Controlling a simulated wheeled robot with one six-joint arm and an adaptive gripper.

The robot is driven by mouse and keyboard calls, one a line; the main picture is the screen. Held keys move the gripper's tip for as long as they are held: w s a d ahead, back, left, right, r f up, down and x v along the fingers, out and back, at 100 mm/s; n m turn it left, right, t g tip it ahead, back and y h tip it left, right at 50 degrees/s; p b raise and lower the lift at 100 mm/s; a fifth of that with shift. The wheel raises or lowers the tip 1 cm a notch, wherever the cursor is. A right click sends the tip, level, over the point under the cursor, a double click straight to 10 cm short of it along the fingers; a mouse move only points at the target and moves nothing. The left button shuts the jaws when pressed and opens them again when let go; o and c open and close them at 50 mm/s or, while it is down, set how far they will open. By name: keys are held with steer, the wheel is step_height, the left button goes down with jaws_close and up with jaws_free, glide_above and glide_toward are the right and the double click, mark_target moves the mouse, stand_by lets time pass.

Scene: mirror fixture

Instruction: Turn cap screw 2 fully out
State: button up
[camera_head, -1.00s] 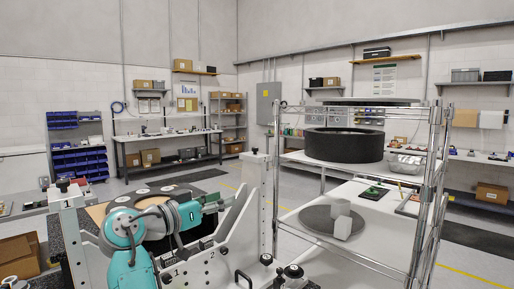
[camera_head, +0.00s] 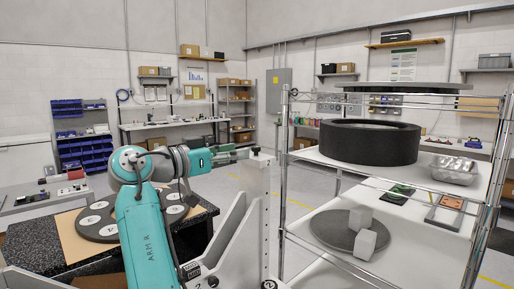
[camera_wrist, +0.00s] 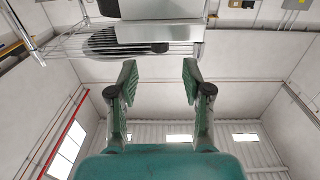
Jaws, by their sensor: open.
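The white mirror fixture (camera_head: 258,205) stands right of my arm in the head view. A small dark cap (camera_head: 255,150) sits on top of its upright post. My gripper (camera_head: 238,153) is raised and points right, close to the top of that post. In the wrist view my gripper (camera_wrist: 159,72) is open, with nothing between its fingers. A grey and white block (camera_wrist: 160,22) with a small dark round part (camera_wrist: 160,47) lies beyond the fingertips. I cannot tell which part is cap screw 2. My arm hides part of the fixture.
A wire shelf rack (camera_head: 283,190) stands close on the right, holding a large black ring (camera_head: 368,143) and two pale blocks (camera_head: 362,220). A speckled table (camera_head: 30,245) with a dark round plate (camera_head: 95,222) is behind my arm. Open floor (camera_head: 235,185) shows beyond.

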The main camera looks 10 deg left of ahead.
mark_target(256, 147)
steer(key=x, duration=0.7)
steer(key=shift+d, duration=0.1)
jaws_close()
